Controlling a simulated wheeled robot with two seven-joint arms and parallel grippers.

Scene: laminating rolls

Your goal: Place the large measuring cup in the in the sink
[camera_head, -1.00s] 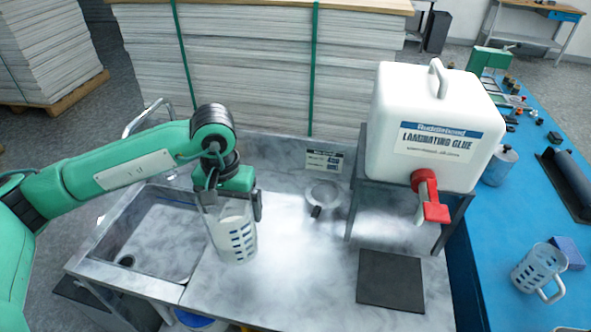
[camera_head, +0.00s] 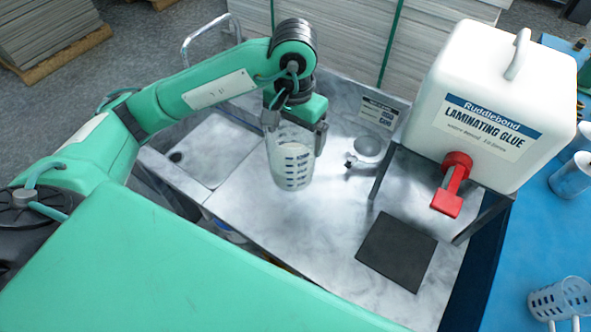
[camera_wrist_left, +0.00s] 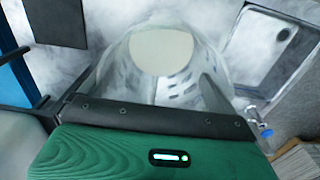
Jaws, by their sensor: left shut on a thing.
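A translucent measuring cup (camera_head: 292,165) with dark markings is held upright in my left gripper (camera_head: 294,125), which is shut on it. The cup is over the marble counter, to the right of the sink; whether its base clears the counter is hard to tell. My right gripper is out of view.
A white glue tank (camera_head: 490,100) with a red tap stands on a dark stand at the right. A dark mat (camera_head: 396,252) lies before it. A smaller-looking cup (camera_head: 560,300) is on the blue table (camera_head: 525,245). A metal faucet (camera_head: 205,40) rises behind the sink.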

